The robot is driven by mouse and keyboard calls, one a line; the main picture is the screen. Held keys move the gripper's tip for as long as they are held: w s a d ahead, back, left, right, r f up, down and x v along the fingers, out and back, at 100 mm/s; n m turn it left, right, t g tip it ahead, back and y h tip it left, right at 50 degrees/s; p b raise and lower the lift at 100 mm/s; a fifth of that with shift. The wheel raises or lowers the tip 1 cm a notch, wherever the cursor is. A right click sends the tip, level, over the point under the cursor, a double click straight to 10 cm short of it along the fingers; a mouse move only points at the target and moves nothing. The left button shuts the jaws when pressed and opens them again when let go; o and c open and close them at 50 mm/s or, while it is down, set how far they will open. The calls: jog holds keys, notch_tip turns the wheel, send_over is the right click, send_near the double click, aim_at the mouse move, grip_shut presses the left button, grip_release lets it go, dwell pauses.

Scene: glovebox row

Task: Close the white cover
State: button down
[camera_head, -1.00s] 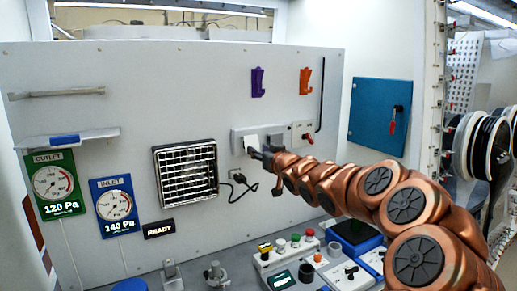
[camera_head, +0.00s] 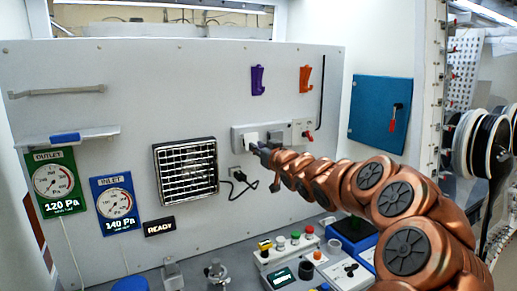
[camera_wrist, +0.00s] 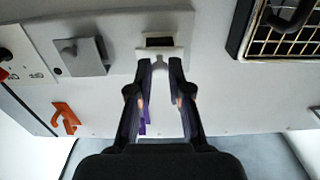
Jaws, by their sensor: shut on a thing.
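The white cover (camera_head: 251,138) is on a pale grey strip on the upright panel, partly hidden behind my gripper (camera_head: 262,151). In the wrist view the white cover (camera_wrist: 160,53) stands out at the fingertips, beside a dark rectangular opening (camera_wrist: 159,42). My gripper (camera_wrist: 160,68) is shut on the cover's narrow edge, with a finger on each side. The cover's exact angle cannot be told.
A grey cover (camera_wrist: 81,57) is beside it on the same strip. A barred vent (camera_head: 186,172), a plugged black cable (camera_head: 239,180), a purple hook (camera_head: 258,80) and an orange hook (camera_head: 305,79) are around it. Control boxes (camera_head: 287,256) stand below.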

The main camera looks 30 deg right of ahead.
jog(key=f+t+b, duration=0.1)
jog(key=b, duration=0.4)
jog(key=w+f+t+b, duration=0.1)
jog(key=t+b, duration=0.1)
jog(key=b, duration=0.4)
jog(key=shift+w+f+t, duration=0.1)
jog(key=shift+f+t, duration=0.2)
jog(key=shift+r, duration=0.1)
jog(key=c, duration=1.1)
grip_release()
